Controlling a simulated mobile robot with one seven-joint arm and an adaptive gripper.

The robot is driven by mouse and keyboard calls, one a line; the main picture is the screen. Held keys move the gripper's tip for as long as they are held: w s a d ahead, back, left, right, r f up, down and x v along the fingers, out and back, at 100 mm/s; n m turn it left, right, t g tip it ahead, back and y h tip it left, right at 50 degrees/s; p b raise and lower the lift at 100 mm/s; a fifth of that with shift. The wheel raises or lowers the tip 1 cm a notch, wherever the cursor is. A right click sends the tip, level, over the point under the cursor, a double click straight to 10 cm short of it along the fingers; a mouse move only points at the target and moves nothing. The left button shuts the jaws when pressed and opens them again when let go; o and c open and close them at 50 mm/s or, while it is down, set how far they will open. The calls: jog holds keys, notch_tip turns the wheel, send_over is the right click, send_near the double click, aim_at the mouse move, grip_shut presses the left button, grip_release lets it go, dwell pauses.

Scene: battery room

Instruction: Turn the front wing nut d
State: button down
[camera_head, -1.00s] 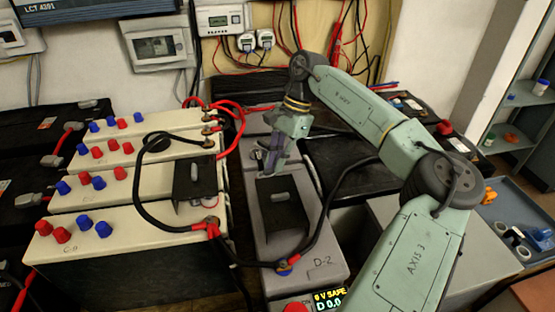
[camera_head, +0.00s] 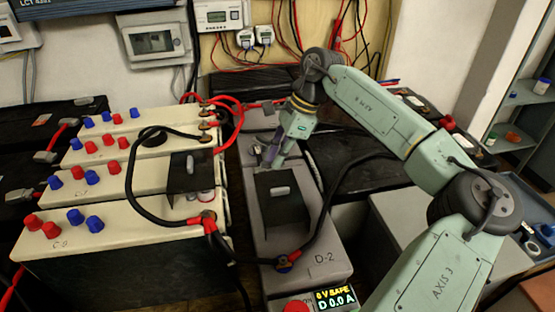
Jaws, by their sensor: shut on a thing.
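The grey battery marked D-2 (camera_head: 318,270) stands in the middle, with a black cover (camera_head: 284,212) on its top that has a small grey handle. My gripper (camera_head: 271,160) reaches down from the upper right to a spot just behind this cover, above the grey battery top. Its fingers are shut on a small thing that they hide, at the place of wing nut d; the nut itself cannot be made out.
Cream batteries (camera_head: 100,222) with red and blue caps stand at the left, with a second black cover (camera_head: 190,175). A black cable (camera_head: 330,195) loops right of D-2.

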jog(key=c, duration=1.7)
grip_release()
jog(key=v, duration=1.2)
